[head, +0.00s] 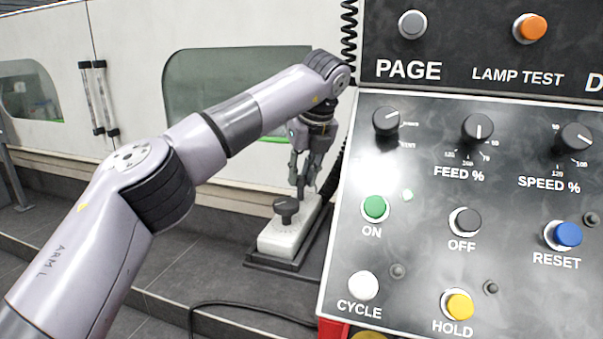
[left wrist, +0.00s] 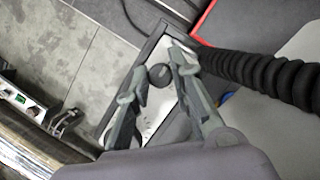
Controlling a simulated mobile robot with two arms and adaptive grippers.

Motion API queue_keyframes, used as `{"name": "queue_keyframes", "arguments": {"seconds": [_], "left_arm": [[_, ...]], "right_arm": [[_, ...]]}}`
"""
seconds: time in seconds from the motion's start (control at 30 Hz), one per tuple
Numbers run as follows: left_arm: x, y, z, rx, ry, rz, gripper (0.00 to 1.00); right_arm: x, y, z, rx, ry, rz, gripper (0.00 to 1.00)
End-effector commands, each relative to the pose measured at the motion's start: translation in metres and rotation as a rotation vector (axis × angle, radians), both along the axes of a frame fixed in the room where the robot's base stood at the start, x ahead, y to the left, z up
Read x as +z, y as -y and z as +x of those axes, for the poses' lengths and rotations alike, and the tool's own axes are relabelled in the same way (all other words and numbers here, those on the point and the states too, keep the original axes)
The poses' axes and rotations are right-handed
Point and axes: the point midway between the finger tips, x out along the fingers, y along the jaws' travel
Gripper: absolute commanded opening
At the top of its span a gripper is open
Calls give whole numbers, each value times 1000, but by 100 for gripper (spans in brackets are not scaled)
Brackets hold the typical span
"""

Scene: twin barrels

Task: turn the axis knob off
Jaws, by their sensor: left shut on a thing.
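A black knob (head: 286,205) stands on a white box (head: 283,239) low beside the panel. It also shows in the left wrist view (left wrist: 160,75), between the finger ends. My left gripper (head: 303,188) points down over the box. Its fingertips appear close behind and right of the knob in the head view. In the left wrist view, the left gripper (left wrist: 159,64) is closed in on both sides of the knob. The exact contact is hard to make out. The knob's setting cannot be read. My right gripper is not in view.
A control panel (head: 410,258) with buttons and dials stands close right of the left gripper. A black coiled cable (head: 349,50) hangs beside it and passes near the fingers in the wrist view (left wrist: 262,72). A white machine (head: 135,60) with windows stands behind. A loose cable lies on the floor.

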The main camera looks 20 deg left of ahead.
Motion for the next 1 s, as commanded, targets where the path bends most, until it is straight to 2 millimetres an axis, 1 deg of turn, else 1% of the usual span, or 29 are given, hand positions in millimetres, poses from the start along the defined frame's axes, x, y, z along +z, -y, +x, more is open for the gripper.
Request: {"name": "queue_keyframes", "arguments": {"seconds": [0.17,0.2,0.47,0.8,0.93,1.0], "left_arm": [[1,0,0,1,2,0,0],[1,0,0,0,1,0,23],[0,0,0,-1,0,0,40],[2,1,0,-1,1,0,40],[16,5,-4,-2,2,0,40],[28,8,-8,-2,4,0,40]], "right_arm": [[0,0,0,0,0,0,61],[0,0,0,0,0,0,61],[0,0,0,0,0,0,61],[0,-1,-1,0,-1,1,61],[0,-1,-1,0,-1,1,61],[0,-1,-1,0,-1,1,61]]}}
